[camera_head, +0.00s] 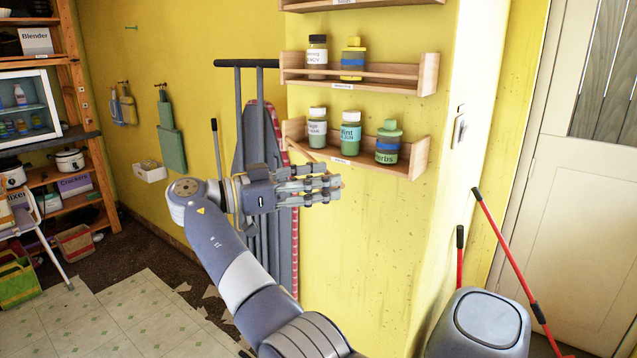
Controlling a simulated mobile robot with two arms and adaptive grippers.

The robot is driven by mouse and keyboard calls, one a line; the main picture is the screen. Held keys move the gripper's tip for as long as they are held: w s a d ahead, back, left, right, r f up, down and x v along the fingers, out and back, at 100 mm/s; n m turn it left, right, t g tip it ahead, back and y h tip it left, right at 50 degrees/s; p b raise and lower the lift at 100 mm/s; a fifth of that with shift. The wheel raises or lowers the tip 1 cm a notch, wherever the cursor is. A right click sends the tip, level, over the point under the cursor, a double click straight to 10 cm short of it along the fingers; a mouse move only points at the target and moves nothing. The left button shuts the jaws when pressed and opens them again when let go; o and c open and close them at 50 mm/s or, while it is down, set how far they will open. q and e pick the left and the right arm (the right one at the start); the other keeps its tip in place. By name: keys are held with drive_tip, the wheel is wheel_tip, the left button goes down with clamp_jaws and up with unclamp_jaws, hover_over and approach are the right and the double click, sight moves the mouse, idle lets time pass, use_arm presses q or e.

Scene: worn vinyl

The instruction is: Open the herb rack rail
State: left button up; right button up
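The herb rack (402,168) is the lower wooden wall rack, holding a sage jar (317,130), a mint jar (350,138) and a green herbs jar (388,147). Its thin wooden rail (306,153) slants down to the right from the rack's left end, rather than running level across the jars. The rail's lower end is hard to make out near my fingers. My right gripper (318,187) is just below the rack's left half, its fingers pointing right, extended and apart. I see nothing held between them; contact with the rail cannot be told. My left gripper is out of view.
An upper rack (427,76) with two jars has its rail level across them. An ironing board (262,140) hangs left of the racks, behind my arm. A grey bin (487,318) stands lower right, beside red-handled tools (507,248). The wall below the racks is clear.

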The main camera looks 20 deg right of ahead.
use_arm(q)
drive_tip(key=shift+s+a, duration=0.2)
use_arm(e)
wheel_tip(320, 180, up, 10)
idle(0.5)
